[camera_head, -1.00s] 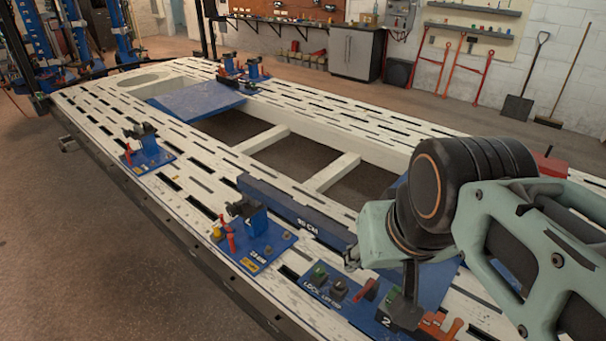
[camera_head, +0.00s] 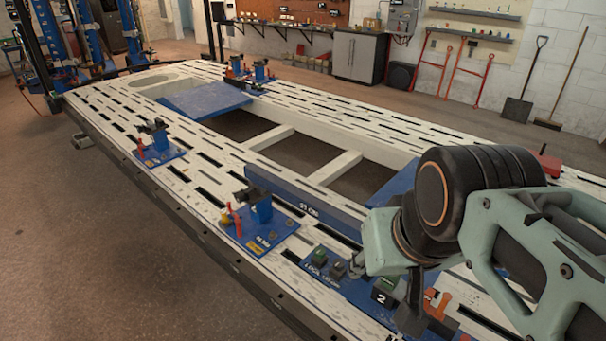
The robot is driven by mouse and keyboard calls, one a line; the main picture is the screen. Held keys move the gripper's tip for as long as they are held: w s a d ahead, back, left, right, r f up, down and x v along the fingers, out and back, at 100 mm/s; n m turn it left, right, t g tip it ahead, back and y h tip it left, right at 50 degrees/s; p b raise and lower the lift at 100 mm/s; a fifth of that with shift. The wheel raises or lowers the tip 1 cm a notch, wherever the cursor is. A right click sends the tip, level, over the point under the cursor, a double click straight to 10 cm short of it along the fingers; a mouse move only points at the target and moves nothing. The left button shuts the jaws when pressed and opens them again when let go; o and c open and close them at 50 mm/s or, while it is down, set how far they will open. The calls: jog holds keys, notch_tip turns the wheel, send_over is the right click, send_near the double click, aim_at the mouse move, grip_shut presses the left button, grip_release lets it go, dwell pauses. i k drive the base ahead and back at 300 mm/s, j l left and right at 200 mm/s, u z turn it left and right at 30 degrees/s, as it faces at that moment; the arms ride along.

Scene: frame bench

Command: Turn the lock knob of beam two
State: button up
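A blue control panel (camera_head: 330,285) lies on the near side of the bench, marked LOCK at its left end. A block with a green top (camera_head: 320,256) and a small dark knob (camera_head: 338,270) stand by that label. A dark block marked 2 (camera_head: 381,297) and an orange-red handle (camera_head: 437,304) are farther right on the panel. My gripper (camera_head: 355,268) points down over the panel, just right of the dark knob. My pale green and black wrist hides most of it and part of the panel. I cannot tell whether its fingers touch anything or are open.
A blue beam (camera_head: 300,200) lies behind the panel. A blue plate with a vise-like clamp (camera_head: 260,208) and red and yellow handles is to the left. Another clamp (camera_head: 158,140) is farther along the slotted white bench (camera_head: 205,172). Open floor lies left of the bench.

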aim_at(319, 251)
jog(key=k+j, duration=0.1)
jog(key=i+j+z, duration=0.15)
jog(key=j, duration=0.2)
jog(key=i+j+z, duration=0.35)
jog(key=j, duration=0.4)
jog(key=i, duration=0.05)
